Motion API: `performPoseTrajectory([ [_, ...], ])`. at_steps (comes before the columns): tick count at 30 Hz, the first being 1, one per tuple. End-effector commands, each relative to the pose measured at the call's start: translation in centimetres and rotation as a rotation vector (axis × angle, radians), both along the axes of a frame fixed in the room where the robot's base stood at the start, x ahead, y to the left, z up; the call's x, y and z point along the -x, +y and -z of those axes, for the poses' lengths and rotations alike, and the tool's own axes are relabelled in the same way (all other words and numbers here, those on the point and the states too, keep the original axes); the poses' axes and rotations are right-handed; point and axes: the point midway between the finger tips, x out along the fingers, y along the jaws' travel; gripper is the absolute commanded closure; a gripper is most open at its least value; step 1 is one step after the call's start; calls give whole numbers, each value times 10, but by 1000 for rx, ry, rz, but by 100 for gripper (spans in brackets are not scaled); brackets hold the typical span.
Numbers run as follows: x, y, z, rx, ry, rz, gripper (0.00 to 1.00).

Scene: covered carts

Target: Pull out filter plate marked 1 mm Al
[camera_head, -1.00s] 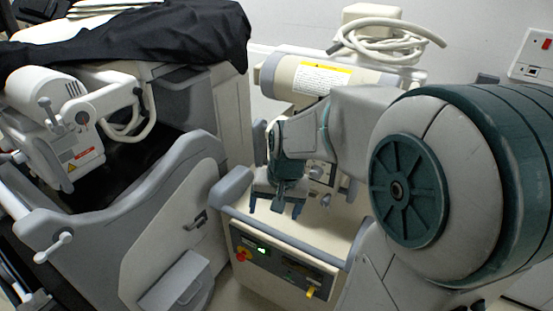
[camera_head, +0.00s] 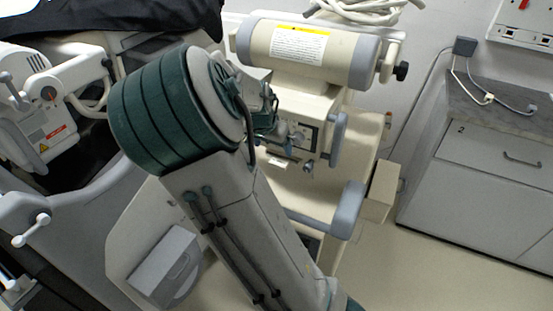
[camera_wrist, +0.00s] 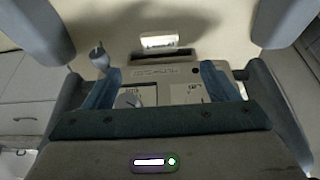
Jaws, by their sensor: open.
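The X-ray unit's cylindrical head (camera_head: 310,55), cream and grey with a yellow-topped label, sits over a cream box (camera_head: 305,105) with knobs and a dark-framed panel. Pale marked pieces, one at left (camera_wrist: 137,97) and one at right (camera_wrist: 190,93), show between the fingers. Their writing is too small to read, so I cannot tell which plate is marked 1 mm Al. In the head view my arm hides most of the gripper.
A grey handle bar (camera_head: 338,212) crosses the cart front. A grey-and-cream cart stands at left, with a white device (camera_head: 25,110) and black cloth (camera_head: 130,20). A cabinet (camera_head: 490,175) stands at right, with bare floor before it.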

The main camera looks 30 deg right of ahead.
Motion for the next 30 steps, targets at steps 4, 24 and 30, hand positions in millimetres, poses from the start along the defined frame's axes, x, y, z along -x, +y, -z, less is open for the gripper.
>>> performPoseTrajectory([
  [4,-6,-10,30,1,3,5,20],
  [24,-22,-29,90,-1,0,1,20],
  [30,-22,-29,89,-1,1,0,37],
])
